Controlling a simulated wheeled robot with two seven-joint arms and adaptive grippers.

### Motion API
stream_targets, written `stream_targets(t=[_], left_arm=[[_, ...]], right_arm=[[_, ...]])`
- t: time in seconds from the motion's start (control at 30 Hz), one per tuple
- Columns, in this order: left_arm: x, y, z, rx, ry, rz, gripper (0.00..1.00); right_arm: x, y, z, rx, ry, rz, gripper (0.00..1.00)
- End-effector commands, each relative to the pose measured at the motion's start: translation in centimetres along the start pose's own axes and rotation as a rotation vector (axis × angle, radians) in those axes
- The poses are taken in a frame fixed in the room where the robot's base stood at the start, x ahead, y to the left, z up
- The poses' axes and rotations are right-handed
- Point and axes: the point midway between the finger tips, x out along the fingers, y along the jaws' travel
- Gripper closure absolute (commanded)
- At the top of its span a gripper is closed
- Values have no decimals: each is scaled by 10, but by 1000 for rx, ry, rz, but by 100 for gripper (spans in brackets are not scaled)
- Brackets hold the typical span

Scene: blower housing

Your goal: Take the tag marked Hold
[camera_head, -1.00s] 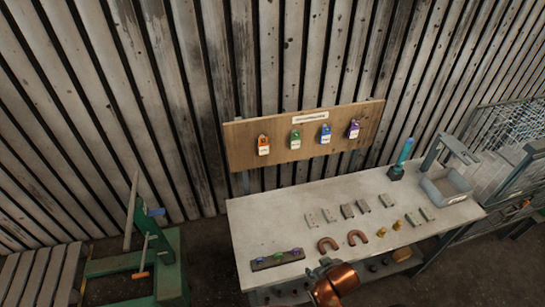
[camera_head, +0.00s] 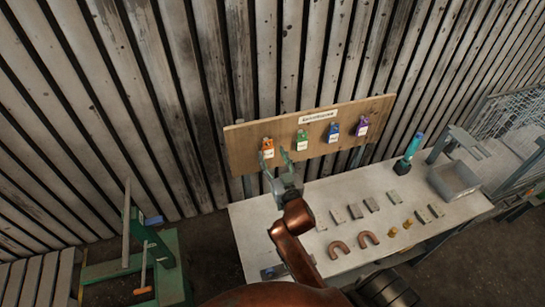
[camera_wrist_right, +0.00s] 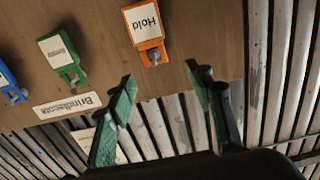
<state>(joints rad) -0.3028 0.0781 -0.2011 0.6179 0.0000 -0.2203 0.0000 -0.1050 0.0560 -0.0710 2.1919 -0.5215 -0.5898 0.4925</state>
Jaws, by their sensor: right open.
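The orange tag (camera_head: 267,146) hangs at the left end of the wooden board (camera_head: 240,145). In the right wrist view its white label (camera_wrist_right: 145,24) reads "Hold", and the tag hangs on a peg. My right gripper (camera_head: 276,163) is open and empty, just below and in front of the orange tag. In the wrist view the two green fingertips (camera_wrist_right: 162,80) are spread apart, with the orange tag beyond the gap between them and not touched. My left gripper is not in view.
Green (camera_head: 302,141), blue (camera_head: 333,133) and purple (camera_head: 361,126) tags hang to the right on the same board. A name plate (camera_head: 318,116) is above them. Below stands a pale workbench (camera_head: 330,190) with copper U-bends, grey blocks and a grey bin (camera_head: 457,180).

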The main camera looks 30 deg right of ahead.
Motion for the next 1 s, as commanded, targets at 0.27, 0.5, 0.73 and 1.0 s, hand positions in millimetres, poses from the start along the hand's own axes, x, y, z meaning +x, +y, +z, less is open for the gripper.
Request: stream_targets(t=[0.27, 0.5, 0.73, 1.0], left_arm=[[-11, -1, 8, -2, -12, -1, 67], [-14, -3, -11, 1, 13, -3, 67], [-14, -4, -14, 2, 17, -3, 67], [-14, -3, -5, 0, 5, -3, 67]], right_arm=[[41, 5, -2, -1, -2, 7, 52], [60, 4, 0, -1, -3, 6, 52], [62, 3, 1, -1, -3, 4, 52], [62, 2, 1, 0, -3, 3, 67]])
